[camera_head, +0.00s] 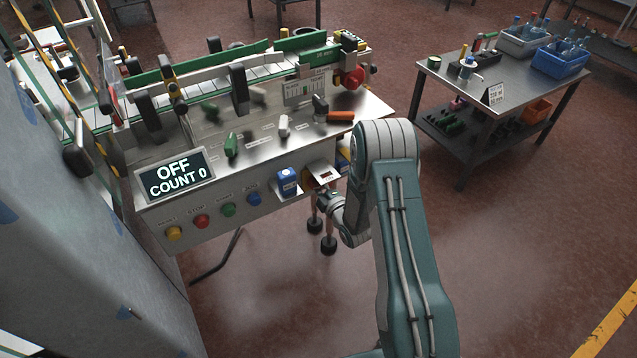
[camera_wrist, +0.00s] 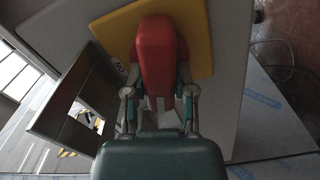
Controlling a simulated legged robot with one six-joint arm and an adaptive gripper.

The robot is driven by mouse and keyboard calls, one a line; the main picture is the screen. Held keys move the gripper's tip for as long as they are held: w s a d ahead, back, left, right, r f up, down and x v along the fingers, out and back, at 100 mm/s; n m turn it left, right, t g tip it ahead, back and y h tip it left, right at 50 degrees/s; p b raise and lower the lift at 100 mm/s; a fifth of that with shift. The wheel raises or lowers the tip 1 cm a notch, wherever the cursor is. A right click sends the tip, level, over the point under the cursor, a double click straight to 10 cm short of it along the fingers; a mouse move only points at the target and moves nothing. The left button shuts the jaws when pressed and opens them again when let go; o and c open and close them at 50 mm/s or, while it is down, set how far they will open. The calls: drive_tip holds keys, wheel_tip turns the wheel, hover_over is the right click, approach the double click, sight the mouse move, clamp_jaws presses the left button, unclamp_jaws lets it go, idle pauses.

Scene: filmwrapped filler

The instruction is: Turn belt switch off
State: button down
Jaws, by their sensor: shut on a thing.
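The belt switch shows in the wrist view as a red handle (camera_wrist: 157,60) on a yellow plate (camera_wrist: 112,32). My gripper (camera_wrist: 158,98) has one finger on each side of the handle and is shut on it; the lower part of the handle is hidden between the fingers. In the head view my gripper (camera_head: 324,201) is at the right end of the machine's front panel, and the red handle cannot be made out there. The display (camera_head: 174,176) on the panel reads "OFF" and "COUNT 0".
A dark plate with a square opening (camera_wrist: 70,125) stands close left of my gripper in the wrist view. Yellow, red, green and blue buttons (camera_head: 228,210) and a blue block (camera_head: 287,182) sit left of my gripper. A cart (camera_head: 478,88) with bins stands at the right. Floor in front is clear.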

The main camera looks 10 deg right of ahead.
drive_tip(key=shift+s+a+f+n, duration=0.1)
drive_tip(key=shift+f+n, duration=0.1)
drive_tip(key=shift+n, duration=0.6)
drive_tip(key=shift+s+a+f+n, duration=0.1)
drive_tip(key=shift+f+n, duration=0.05)
drive_tip(key=shift+n, duration=0.65)
drive_tip(key=shift+f, duration=0.15)
drive_tip(key=shift+c, duration=2.4)
unclamp_jaws()
drive_tip(key=shift+o, duration=0.2)
drive_tip(key=shift+w, duration=0.1)
drive_tip(key=shift+r, duration=0.2)
drive_tip(key=shift+s+d, duration=0.25)
drive_tip(key=shift+s, duration=0.2)
drive_tip(key=v, duration=1.1)
